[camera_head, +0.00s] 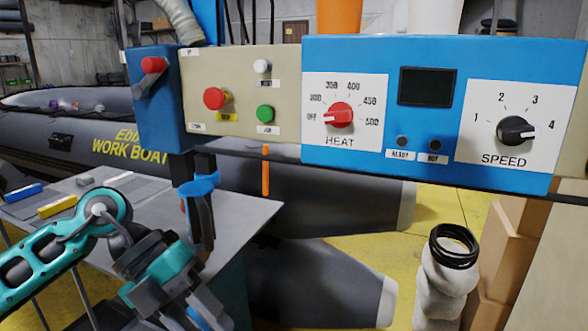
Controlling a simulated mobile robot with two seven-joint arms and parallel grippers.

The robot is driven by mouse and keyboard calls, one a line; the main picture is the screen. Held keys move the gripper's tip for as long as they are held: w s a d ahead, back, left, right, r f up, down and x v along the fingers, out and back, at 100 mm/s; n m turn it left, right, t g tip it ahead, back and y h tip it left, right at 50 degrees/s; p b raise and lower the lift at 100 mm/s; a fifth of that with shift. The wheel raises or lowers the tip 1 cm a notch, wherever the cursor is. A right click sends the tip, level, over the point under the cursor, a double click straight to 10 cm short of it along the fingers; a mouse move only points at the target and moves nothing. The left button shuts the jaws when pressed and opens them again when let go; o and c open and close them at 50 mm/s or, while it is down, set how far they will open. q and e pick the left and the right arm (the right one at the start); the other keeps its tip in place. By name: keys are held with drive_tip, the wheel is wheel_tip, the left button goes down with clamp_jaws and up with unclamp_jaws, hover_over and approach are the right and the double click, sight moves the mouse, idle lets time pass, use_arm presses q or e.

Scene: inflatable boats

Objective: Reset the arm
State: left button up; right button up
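My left arm, teal and dark grey, comes in from the lower left of the head view. Its wrist bends down and to the right, and the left gripper (190,305) is at the bottom edge, in front of the grey table (235,225). Its fingers are partly cut off and dark, so I cannot tell whether they are open or shut. No object is clearly visible in it. My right arm and gripper are not in view.
A control panel (475,90) with heat and speed knobs spans the upper right. A blue lever box (153,100) is at its left end. A grey boat (60,130) lies behind. Cardboard boxes (510,250) and a white roll with black rings (440,280) stand lower right.

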use_arm(q)
drive_tip(key=d+r+n+t+h, duration=0.3)
drive_tip(key=d+n+t+h, duration=0.5)
drive_tip(key=h, duration=0.5)
drive_tip(key=w+a+f+n+t+y, duration=0.45)
drive_tip(key=f+n+t+y, duration=0.3)
drive_tip(key=n+t, duration=0.6)
drive_tip(key=s+a+f+n+g+y, duration=0.2)
drive_tip(key=s+a+f+n+y, duration=0.1)
drive_tip(key=f, duration=0.5)
drive_tip(key=s+a+f+n+g+y, duration=0.3)
drive_tip(key=s+f+n+y, duration=0.1)
drive_tip(key=f, duration=0.4)
drive_tip(key=s+a+f+n+g+y, duration=0.3)
drive_tip(key=s+f+n+y, duration=0.1)
drive_tip(key=f, duration=0.4)
drive_tip(key=shift+s+a+f+n, duration=0.2)
drive_tip(key=shift+s+n, duration=0.45)
drive_tip(key=shift+s, duration=0.45)
drive_tip(key=shift+y, duration=0.25)
